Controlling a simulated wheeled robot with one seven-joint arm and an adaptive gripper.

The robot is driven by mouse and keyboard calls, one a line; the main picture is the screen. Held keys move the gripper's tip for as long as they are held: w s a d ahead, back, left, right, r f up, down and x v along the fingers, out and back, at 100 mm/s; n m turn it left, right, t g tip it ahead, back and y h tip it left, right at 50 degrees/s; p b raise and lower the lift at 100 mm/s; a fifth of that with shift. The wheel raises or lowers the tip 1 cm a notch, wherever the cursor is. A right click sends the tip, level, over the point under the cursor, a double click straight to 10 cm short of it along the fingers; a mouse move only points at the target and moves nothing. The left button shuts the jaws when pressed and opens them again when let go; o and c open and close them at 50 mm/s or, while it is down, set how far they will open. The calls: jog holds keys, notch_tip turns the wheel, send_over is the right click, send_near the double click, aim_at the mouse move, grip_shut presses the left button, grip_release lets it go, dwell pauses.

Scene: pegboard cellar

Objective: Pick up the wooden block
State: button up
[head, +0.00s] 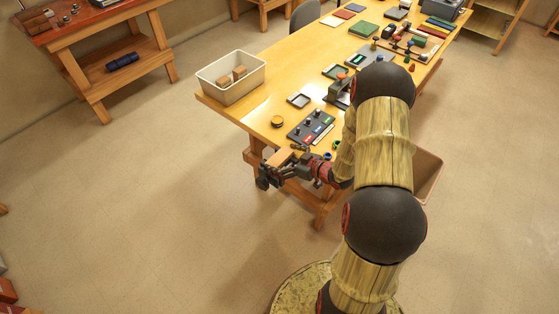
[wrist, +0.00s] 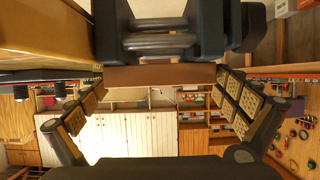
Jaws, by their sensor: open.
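A brown wooden block (head: 278,157) shows at my gripper, by the near left corner of the long table. In the wrist view a plain brown block face (wrist: 160,77) spans much of the space between the two fingers, close to the dark gripper body. My gripper (head: 270,175) is open, its padded fingers spread on either side (wrist: 162,125). I cannot tell whether the block touches a finger or what supports it. Two more brown blocks (head: 239,73) lie in a white bin on the table.
The white bin (head: 231,91) stands at the table's left edge. A dark tray with coloured parts (head: 311,127), a small square tray (head: 299,100) and a round yellow-brown item (head: 277,121) lie on the long table (head: 255,118). The floor left of my gripper is clear.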

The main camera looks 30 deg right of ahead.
jog(key=shift+w+a+f, duration=0.1)
jog(key=shift+w, duration=0.15)
jog(key=shift+c, duration=0.8)
jog(key=c, duration=0.7)
jog(key=shift+c, duration=0.3)
